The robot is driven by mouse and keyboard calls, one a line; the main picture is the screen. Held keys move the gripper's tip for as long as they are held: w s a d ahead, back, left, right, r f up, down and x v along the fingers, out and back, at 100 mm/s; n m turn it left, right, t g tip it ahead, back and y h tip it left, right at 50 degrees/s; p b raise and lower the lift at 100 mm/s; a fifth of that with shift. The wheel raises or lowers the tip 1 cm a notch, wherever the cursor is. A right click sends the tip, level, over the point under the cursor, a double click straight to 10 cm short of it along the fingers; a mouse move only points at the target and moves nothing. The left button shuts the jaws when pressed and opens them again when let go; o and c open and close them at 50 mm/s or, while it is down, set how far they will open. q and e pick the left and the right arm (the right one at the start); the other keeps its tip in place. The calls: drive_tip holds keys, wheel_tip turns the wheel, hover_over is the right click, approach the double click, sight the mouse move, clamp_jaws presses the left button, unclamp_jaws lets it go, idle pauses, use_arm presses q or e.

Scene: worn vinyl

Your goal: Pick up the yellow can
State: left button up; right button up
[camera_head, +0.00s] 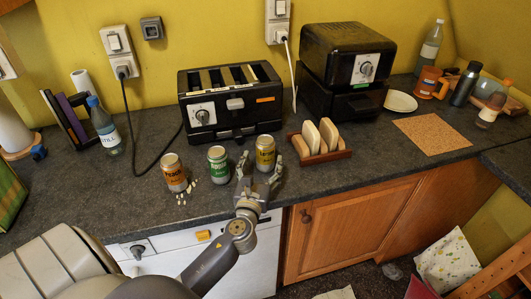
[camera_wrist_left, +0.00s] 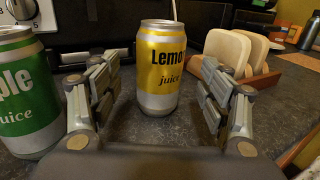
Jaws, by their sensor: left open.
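The yellow can (camera_head: 265,154), labelled as lemon juice, stands upright on the dark worktop (camera_head: 330,190) in front of the toaster. In the left wrist view the yellow can (camera_wrist_left: 159,70) is centred between and slightly beyond my fingers. My left gripper (camera_head: 259,172) is open, with one finger on each side of the can's near side; it also shows in the left wrist view (camera_wrist_left: 160,95). Whether a finger touches the can is unclear, but gaps show on both sides in the wrist view. My right gripper is not in view.
A green can (camera_head: 218,164) stands close to the left of my left gripper, and an orange can (camera_head: 174,173) is farther left. A wooden rack with bread slices (camera_head: 320,140) stands close on the right. The black toaster (camera_head: 232,101) is behind.

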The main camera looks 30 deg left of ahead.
sight(263, 159)
use_arm(q)
drive_tip(key=x, duration=0.4)
drive_tip(key=shift+f+p, duration=0.15)
drive_tip(key=shift+p, duration=0.2)
drive_tip(key=shift+w+a+f, duration=0.15)
drive_tip(key=shift+w+a, duration=0.05)
drive_tip(key=shift+w, duration=0.35)
drive_tip(key=shift+c, duration=1.1)
drive_tip(key=c, duration=0.9)
drive_tip(key=shift+c, duration=1.2)
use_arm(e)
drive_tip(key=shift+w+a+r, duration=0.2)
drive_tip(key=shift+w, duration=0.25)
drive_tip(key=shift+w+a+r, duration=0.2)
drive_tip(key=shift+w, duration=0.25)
